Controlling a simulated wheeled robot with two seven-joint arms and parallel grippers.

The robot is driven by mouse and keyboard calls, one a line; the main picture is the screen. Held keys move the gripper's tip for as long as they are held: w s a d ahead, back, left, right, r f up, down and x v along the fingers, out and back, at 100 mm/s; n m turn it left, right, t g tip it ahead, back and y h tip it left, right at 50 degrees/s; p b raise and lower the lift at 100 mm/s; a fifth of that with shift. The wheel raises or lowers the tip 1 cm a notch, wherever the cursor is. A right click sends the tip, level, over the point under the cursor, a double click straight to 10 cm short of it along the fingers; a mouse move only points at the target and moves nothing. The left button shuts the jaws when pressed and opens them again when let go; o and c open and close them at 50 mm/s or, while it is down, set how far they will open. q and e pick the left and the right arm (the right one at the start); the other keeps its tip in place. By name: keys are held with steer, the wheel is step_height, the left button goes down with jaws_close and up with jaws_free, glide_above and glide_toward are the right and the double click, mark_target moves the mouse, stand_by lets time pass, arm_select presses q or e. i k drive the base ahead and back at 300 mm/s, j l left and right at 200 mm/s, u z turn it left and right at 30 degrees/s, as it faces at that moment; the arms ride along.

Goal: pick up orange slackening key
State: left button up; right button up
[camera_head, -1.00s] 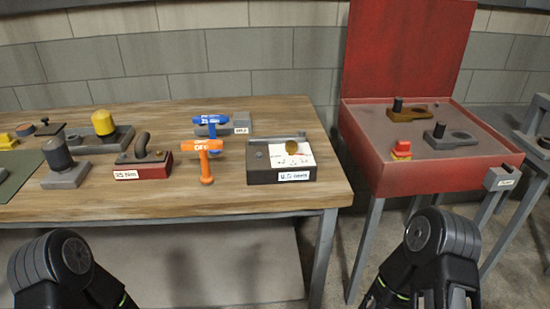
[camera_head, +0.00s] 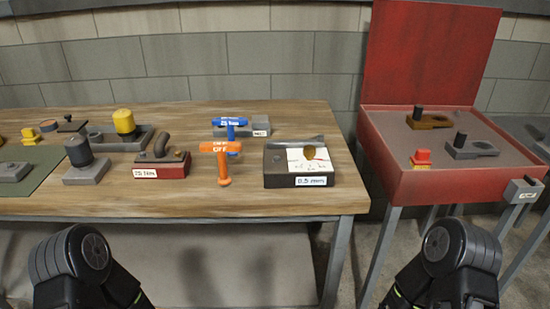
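The orange slackening key (camera_head: 222,163) is a T-shaped tool with a marked crossbar. It stands upright near the middle of the wooden table (camera_head: 270,205), between a red block and a dark grey box. A similar blue T-shaped key (camera_head: 231,133) stands just behind it in a grey block. My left arm shows at the bottom left and my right arm at the bottom right, both below and in front of the table and apart from the orange key. The fingers of both grippers are out of the frame.
A red block with a dark handle (camera_head: 163,165) is left of the orange key. A dark grey box with a white sheet (camera_head: 300,165) is right of it. A red open-lidded cabinet (camera_head: 455,180) stands further right. The table strip in front of the key is clear.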

mark_target(225, 181)
steer(key=u, duration=0.5)
steer(key=l+u, duration=0.15)
steer(key=u, duration=0.35)
steer(key=l+u, duration=0.1)
steer(key=u, duration=0.4)
steer(key=l+u, duration=0.25)
steer(key=k+l+u, duration=0.2)
steer(key=l, duration=0.25)
steer(key=l+u, duration=0.25)
steer(key=k+l+u, duration=0.25)
steer(key=l, duration=0.15)
steer(key=k+l, duration=0.1)
steer(key=l, duration=0.35)
steer(key=k, duration=0.05)
